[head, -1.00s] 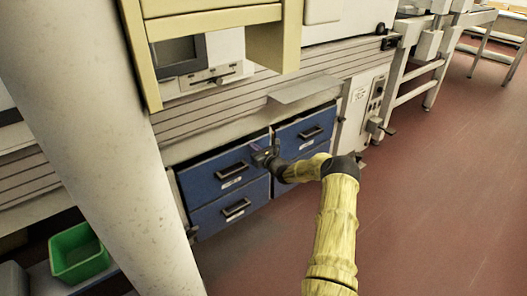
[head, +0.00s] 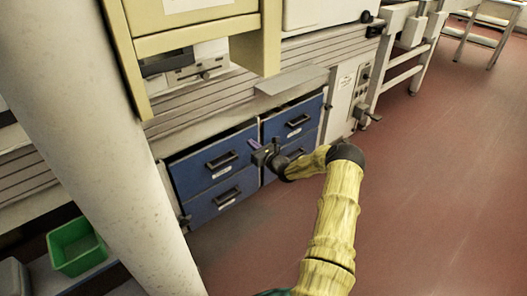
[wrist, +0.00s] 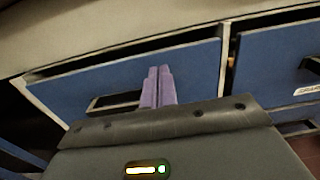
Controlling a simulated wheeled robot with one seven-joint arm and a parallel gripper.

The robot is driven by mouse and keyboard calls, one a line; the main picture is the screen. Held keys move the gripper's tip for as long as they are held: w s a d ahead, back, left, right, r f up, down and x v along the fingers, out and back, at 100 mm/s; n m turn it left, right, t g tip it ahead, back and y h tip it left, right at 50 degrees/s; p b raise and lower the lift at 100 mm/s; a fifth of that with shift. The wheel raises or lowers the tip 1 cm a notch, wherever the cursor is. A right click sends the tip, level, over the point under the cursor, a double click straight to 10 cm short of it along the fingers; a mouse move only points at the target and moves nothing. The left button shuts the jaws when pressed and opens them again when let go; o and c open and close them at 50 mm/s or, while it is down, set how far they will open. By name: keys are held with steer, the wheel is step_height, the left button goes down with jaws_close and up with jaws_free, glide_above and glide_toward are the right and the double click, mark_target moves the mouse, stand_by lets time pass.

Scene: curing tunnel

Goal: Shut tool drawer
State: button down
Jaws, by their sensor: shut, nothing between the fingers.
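Several blue drawers with black handles sit in a pale cabinet, in two columns. The upper left drawer (head: 196,174) and upper right drawer (head: 303,112) show dark gaps above their fronts, so both look partly out. The labels are too small to read, so I cannot tell which is the tool drawer. My gripper (head: 254,143) is shut and empty, near the right edge of the upper left drawer. In the wrist view its purple fingers (wrist: 158,70) lie together in front of a blue drawer front (wrist: 199,71), just right of a handle. Contact cannot be told.
A pale yellow frame (head: 190,38) overhangs the cabinet. A grey plate (head: 290,80) juts out above the drawers. A pale column crosses the left side. A green bin (head: 76,248) sits low at the left. The red floor (head: 440,180) at the right is clear.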

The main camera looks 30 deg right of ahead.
steer(key=s+p, duration=0.1)
steer(key=s, duration=0.6)
steer(key=shift+s+d+f+p, duration=0.15)
steer(key=shift+d+p, duration=0.15)
steer(key=shift+p, duration=0.1)
steer(key=shift+d, duration=0.1)
steer(key=shift+f, duration=0.1)
